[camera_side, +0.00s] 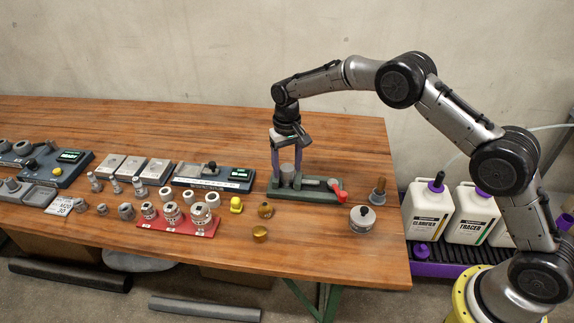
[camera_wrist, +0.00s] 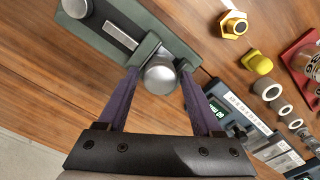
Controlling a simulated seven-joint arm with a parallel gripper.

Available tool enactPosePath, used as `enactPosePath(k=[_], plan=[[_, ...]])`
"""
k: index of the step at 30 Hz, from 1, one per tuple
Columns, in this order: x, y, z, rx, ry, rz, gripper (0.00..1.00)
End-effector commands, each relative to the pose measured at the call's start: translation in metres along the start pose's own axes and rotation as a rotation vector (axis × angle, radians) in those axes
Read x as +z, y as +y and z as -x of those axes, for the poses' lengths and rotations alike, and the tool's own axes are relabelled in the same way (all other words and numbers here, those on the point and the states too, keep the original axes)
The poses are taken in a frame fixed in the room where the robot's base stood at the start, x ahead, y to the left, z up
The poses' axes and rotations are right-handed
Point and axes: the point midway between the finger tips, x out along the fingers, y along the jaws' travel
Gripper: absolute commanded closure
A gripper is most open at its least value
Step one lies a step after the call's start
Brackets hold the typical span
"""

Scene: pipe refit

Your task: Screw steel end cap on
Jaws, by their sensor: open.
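My gripper (camera_side: 287,174) points down over the left end of a green vise-like fixture (camera_side: 318,192). Its two purple fingers are open, one on each side of a round steel piece (camera_wrist: 161,78), which looks like the steel end cap. The piece also shows as a grey cylinder between the fingers in the side view (camera_side: 287,169). In the wrist view there is a small gap between it and each finger. Whether it sits on a pipe thread is hidden. The fixture also shows in the wrist view (camera_wrist: 180,48), with a round steel part at its far end.
A round steel part (camera_side: 362,218), a brown-topped peg (camera_side: 378,190), brass fittings (camera_side: 265,210) and a yellow piece (camera_side: 236,204) lie nearby. A red tray (camera_side: 180,230) holds fittings.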

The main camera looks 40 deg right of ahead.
Motion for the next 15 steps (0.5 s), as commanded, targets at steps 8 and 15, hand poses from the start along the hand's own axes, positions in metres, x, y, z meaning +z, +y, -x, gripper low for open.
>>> enactPosePath(k=[8, 15], plan=[[0.0000, 0.0000, 0.0000, 0.000, 0.000, 0.086, 0.33], [0.0001, -0.0002, 0.0000, 0.000, 0.000, 0.385, 0.33]])
